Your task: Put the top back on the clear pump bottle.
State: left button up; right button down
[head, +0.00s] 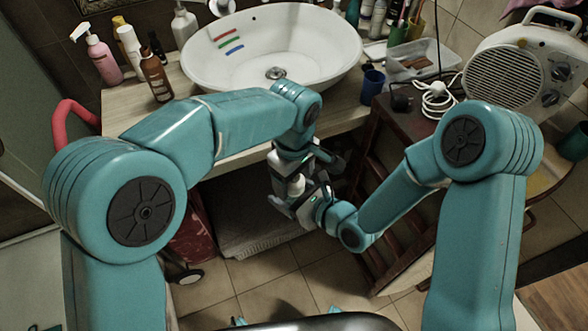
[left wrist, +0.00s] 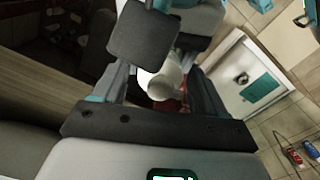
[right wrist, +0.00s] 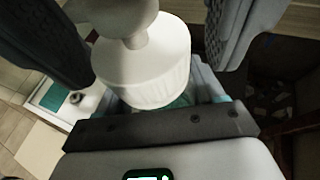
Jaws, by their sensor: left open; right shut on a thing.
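A white pump top (right wrist: 145,65) with a ribbed collar sits between the jaws of my right gripper (right wrist: 150,45), which is shut on it. In the head view the white pump top (head: 297,185) is low in front of the counter, between my two grippers. My left gripper (head: 293,165) comes down from above and is open. In the left wrist view the white pump top (left wrist: 163,82) shows between its fingers, partly covered by dark pads.
A white oval basin (head: 215,75) sits on the wooden counter (head: 125,110). A pink pump bottle (head: 103,60) and a brown bottle (head: 156,78) stand at its left. A blue cup (head: 372,86), a clear tray (head: 425,60) and a cream heater (head: 520,75) are at the right.

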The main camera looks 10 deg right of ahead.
pick_arm(q)
jog(key=c, duration=1.1)
jog(key=m, duration=0.3)
jog(key=shift+m, duration=0.3)
jog(key=o, duration=1.2)
jog(key=shift+c, duration=0.2)
jog(key=shift+r, duration=2.25)
